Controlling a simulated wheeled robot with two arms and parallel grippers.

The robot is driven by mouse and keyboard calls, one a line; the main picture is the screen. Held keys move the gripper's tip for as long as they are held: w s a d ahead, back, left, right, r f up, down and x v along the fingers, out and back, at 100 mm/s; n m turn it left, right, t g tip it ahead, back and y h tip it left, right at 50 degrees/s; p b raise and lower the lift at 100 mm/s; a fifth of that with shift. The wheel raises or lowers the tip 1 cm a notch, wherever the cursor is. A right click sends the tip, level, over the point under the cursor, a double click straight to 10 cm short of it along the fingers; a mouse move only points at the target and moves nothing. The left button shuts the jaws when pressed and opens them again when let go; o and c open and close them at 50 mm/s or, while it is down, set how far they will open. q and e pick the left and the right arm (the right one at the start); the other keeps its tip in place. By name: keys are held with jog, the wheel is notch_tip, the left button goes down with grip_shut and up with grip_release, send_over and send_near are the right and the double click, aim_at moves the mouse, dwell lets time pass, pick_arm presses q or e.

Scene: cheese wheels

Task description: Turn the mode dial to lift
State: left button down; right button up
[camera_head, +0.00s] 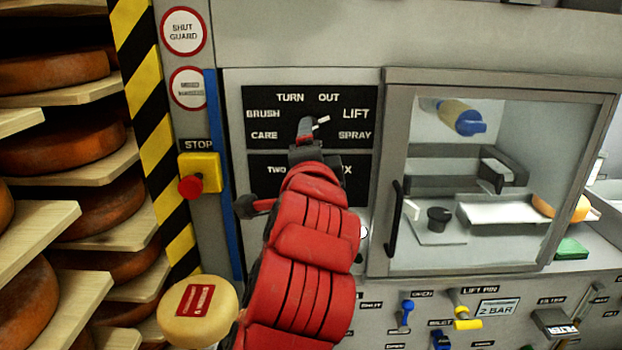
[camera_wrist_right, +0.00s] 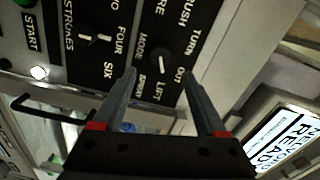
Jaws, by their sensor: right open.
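The mode dial (camera_wrist_right: 160,62) is a dark round knob with a white pointer mark, on a black panel (camera_head: 260,102). Around it are the labels BRUSH, CARE, TURN, OUT, LIFT (camera_head: 356,114) and SPRAY. The white mark points roughly towards LIFT in both views. My right gripper (camera_wrist_right: 159,66) is open, with one finger on each side of the dial. I cannot tell whether the fingers touch it. In the head view my right gripper (camera_head: 307,128) hides most of the dial. My left gripper is not in view.
A strokes dial (camera_wrist_right: 95,38) and a START button sit beside the mode dial. A red stop button (camera_head: 190,187) is left of my arm. A glazed door (camera_head: 390,170) with a dark handle is on the right. Shelves of cheese wheels (camera_head: 105,205) stand at left.

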jog(key=s+b, duration=0.1)
jog(key=s, duration=0.7)
jog(key=shift+s, duration=0.35)
